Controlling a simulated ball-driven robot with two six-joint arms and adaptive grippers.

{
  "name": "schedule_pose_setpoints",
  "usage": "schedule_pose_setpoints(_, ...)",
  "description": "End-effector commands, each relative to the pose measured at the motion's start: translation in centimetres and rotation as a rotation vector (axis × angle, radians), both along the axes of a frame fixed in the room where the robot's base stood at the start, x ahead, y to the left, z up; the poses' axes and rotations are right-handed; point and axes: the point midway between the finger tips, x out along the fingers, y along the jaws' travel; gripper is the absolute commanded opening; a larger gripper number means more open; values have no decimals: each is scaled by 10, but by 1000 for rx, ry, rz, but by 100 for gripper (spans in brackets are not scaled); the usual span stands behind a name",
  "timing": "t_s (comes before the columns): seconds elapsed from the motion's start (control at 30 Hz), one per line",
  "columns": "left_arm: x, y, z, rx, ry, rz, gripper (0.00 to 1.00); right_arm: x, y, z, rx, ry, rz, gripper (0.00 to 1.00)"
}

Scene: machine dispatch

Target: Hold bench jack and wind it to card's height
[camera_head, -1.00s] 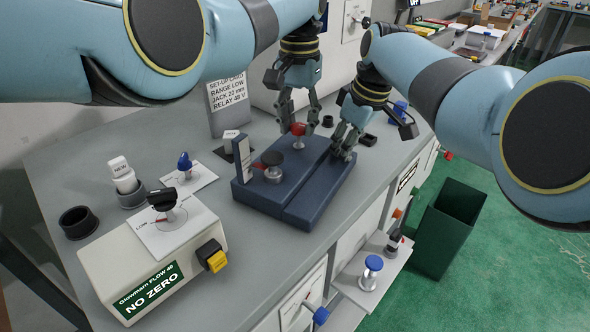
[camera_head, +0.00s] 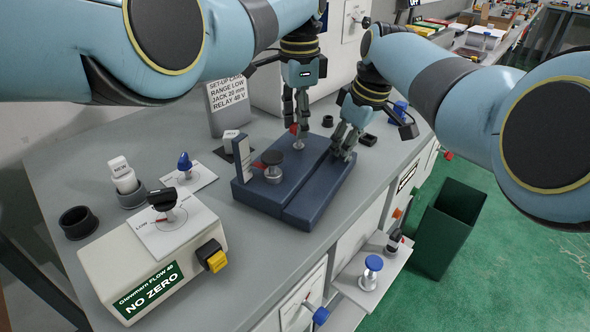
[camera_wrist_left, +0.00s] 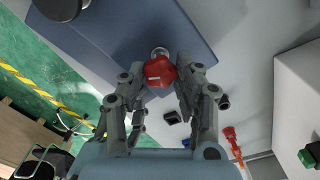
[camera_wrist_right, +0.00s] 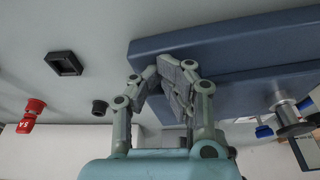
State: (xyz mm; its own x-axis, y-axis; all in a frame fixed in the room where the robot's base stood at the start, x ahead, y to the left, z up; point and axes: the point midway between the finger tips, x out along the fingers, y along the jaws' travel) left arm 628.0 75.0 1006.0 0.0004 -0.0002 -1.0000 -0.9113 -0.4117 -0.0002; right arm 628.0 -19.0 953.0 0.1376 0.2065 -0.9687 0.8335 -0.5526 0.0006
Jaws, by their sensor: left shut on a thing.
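The bench jack is a dark blue two-part base (camera_head: 318,197) on the grey bench, with a round dark-topped metal post (camera_head: 273,172) and an upright white scale plate (camera_head: 242,158) with a red pointer at its left end. My left gripper (camera_head: 297,130) is shut on the red knob, which also shows between its fingers in the left wrist view (camera_wrist_left: 159,71). My right gripper (camera_head: 342,150) is at the base's far right edge, fingertips close together; the right wrist view (camera_wrist_right: 165,78) shows them against the base. The set-up card (camera_head: 228,94) reads RANGE LOW, JACK 20 mm, RELAY 48 V.
A cream box (camera_head: 155,258) with a black dial and yellow button stands front left. Near it are a white NEW part (camera_head: 122,174), a blue-knobbed switch (camera_head: 185,163) and an empty dark cup (camera_head: 78,222). A small black square holder (camera_head: 368,139) lies right of the jack.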

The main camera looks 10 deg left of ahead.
Motion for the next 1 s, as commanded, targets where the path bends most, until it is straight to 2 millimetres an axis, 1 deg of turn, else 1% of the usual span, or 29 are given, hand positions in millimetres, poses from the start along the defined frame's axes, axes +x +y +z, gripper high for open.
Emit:
schedule_pose_setpoints(0.03,0,1,0,1,-1,-6,6,-2,-1,-4,-3,7,0,0)
schedule_pose_setpoints(0.27,0,1,0,1,-1,-11,6,-2,-1,-4,-3,7,0,0)
schedule_pose_setpoints(0.37,0,1,0,1,-1,-98,6,-2,-1,-4,-3,7,0,0)
schedule_pose_setpoints(0.5,1,1,0,1,-1,-309,6,-2,-1,-4,-3,7,0,0)
schedule_pose_setpoints(0.6,1,1,0,1,-1,-410,6,-2,-1,-4,-3,7,0,0)
schedule_pose_setpoints(0.7,1,1,0,1,-1,-443,6,-2,-1,-4,-3,7,0,0)
schedule_pose_setpoints(0.93,1,1,0,1,-1,-447,6,-2,-1,-4,-3,7,0,0)
schedule_pose_setpoints(1.0,1,1,0,2,0,-496,6,-2,-1,-4,-3,7,0,0)
